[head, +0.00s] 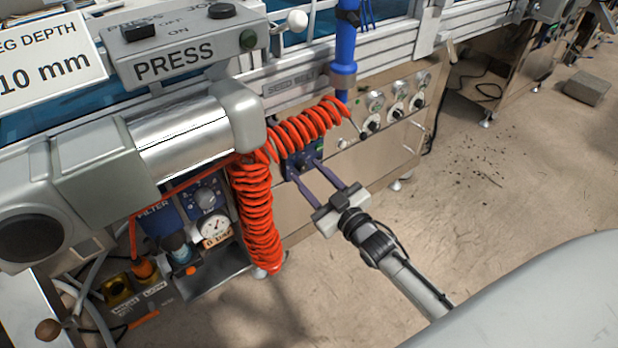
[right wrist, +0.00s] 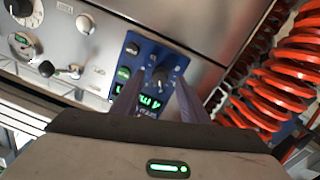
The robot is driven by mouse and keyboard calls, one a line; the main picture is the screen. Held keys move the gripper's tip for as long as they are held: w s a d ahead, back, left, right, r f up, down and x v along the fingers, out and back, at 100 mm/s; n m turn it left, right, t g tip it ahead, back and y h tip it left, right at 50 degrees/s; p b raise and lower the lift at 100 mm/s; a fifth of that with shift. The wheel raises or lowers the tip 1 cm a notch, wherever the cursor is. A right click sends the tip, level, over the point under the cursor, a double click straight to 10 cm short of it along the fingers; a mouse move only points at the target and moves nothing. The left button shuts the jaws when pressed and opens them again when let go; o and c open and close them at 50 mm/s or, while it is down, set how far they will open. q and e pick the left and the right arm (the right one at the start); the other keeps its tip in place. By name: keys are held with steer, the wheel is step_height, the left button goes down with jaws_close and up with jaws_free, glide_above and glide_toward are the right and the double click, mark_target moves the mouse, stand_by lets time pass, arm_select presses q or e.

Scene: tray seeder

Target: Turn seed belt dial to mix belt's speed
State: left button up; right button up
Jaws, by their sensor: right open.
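In the head view the blue box (head: 303,157) is on the machine front below the SEED BELT sign (head: 290,84), partly covered by the orange coil and my fingers. My right gripper (head: 308,172) is open, its fingers pointing at the box. In the right wrist view the fingers (right wrist: 156,90) are either side of the knob's line, with nothing between them; contact cannot be told. My left gripper is not in view.
An orange coiled hose (head: 258,205) hangs close left of my right gripper. Several gauges and white dials (head: 372,125) are right of the box. A blue regulator (head: 207,198) with a gauge is at lower left, below the PRESS box (head: 180,62).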

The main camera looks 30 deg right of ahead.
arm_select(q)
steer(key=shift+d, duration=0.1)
arm_select(e)
steer(key=shift+w, duration=0.4)
jaws_close()
steer(key=shift+r+m+p, duration=0.25)
steer(key=shift+m+p, duration=0.25)
steer(key=shift+p, duration=0.25)
steer(key=m+p, duration=0.2)
steer(key=shift+m, duration=0.3)
steer(key=shift+f+m+p, duration=0.2)
steer(key=shift+m+p, duration=0.1)
steer(key=shift+m, duration=0.6)
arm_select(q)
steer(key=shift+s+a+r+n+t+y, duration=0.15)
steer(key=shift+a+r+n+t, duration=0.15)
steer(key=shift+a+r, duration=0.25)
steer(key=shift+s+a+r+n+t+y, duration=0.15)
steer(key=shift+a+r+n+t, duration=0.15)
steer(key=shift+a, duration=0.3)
